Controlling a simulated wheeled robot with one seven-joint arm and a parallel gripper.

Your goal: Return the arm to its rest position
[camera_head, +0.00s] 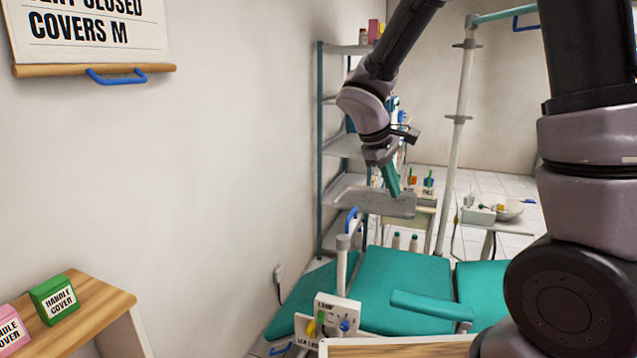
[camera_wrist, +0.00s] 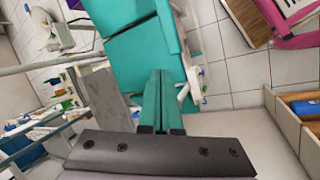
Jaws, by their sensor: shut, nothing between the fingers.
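My gripper (camera_head: 391,180) hangs from my arm in the upper middle of the head view, with its teal fingers pointing down. In the wrist view its fingers (camera_wrist: 158,100) lie side by side, shut, with nothing between them. In the head view the fingers are in front of a grey tray (camera_head: 365,200); I cannot tell whether they touch it. The tray also shows in the wrist view as a grey panel (camera_wrist: 107,100) left of the fingers. My upper arm fills the right side of the head view.
A teal dental chair (camera_head: 400,290) is below. A shelf rack (camera_head: 321,150) stands behind the arm by the wall. A pole (camera_head: 460,120) rises right of the gripper. A green box (camera_head: 54,299) and a pink box (camera_head: 10,335) sit on a wooden table (camera_head: 98,300) at lower left.

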